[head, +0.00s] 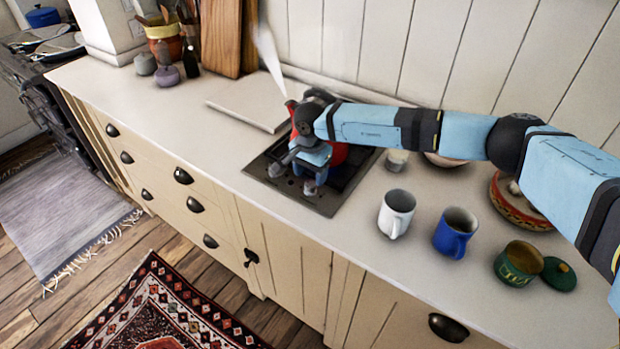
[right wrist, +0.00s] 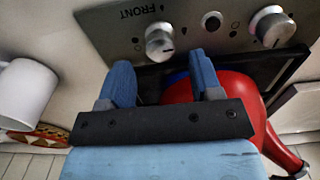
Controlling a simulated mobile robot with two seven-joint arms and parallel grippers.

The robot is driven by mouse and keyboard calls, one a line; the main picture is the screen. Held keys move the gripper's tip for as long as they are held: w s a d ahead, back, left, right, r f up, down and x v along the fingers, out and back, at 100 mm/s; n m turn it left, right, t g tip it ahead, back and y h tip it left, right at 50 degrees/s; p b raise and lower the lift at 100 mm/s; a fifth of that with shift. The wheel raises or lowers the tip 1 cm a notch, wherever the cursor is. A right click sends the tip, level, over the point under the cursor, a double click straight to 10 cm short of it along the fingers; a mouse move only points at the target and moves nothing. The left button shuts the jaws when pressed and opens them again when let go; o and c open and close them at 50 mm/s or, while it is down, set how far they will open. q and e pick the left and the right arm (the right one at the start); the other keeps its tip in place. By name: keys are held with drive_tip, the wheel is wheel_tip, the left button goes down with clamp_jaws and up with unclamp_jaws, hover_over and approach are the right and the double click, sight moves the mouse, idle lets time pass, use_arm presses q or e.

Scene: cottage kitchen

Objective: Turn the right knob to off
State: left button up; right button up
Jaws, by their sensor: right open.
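The hob's steel front panel (head: 290,190) carries two round knobs. The right knob (head: 309,187) sits just beyond my right gripper (head: 305,168). In the right wrist view, which sees the panel from the other side, the right knob (right wrist: 160,42) is the one at left, silver with a dark pointer line. My right gripper (right wrist: 165,75) is open there, its blue fingers apart, with the knob ahead of the gap and nothing clearly gripped. The left knob (right wrist: 272,25) is farther right in that view. My left gripper is not in view.
A red kettle (right wrist: 240,105) stands on the hob close behind my gripper, with steam rising. A white mug (head: 397,213), a blue mug (head: 455,232) and a green pot (head: 518,263) stand right of the hob. A pale board (head: 250,105) lies left; the counter's front left is clear.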

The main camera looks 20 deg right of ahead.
sight(310, 183)
drive_tip(key=shift+f, duration=1.7)
drive_tip(key=c, duration=0.9)
